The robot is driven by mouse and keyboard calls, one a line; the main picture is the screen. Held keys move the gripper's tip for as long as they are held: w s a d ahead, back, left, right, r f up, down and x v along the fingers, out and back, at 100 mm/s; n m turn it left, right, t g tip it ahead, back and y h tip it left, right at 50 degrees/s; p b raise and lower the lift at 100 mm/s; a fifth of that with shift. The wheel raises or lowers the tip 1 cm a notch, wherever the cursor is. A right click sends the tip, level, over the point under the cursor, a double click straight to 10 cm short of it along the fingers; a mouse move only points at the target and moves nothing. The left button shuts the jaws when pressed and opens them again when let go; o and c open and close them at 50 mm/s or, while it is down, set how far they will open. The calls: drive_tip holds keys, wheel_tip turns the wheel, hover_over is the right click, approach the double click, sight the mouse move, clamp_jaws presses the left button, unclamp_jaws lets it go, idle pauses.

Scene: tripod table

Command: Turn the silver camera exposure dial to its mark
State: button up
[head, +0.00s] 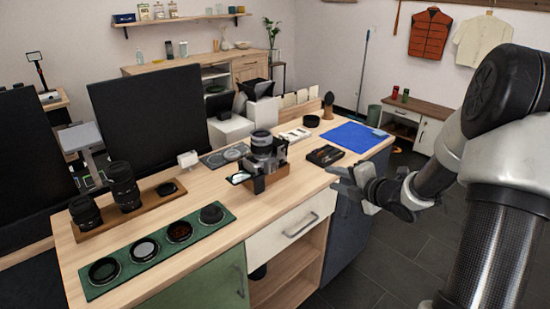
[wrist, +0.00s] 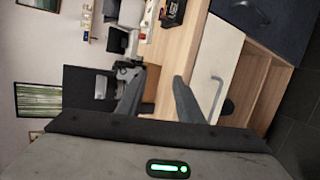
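The silver camera (head: 262,143) stands on a small wooden block (head: 268,180) near the middle front of the table (head: 205,195). Its lens points up, and its exposure dial and mark are too small to make out.
A black tray (head: 325,156) and a blue mat (head: 352,137) lie right of the camera. A green mat (head: 155,244) with several round filters and a wooden tray with lenses (head: 123,187) are at the left. A white drawer (head: 293,226) is below the front edge.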

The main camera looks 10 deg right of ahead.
wheel_tip(320, 180, down, 3)
drive_tip(key=s+a+n+t+y, duration=0.1)
drive_tip(key=n+y, duration=0.3)
drive_tip(key=n+t+y+b, duration=0.1)
drive_tip(key=n+y+b, duration=0.1)
approach(284, 163)
drive_tip(key=x, duration=0.7)
drive_tip(key=shift+a+r, duration=0.15)
drive_tip(key=shift+a, duration=0.05)
clamp_jaws()
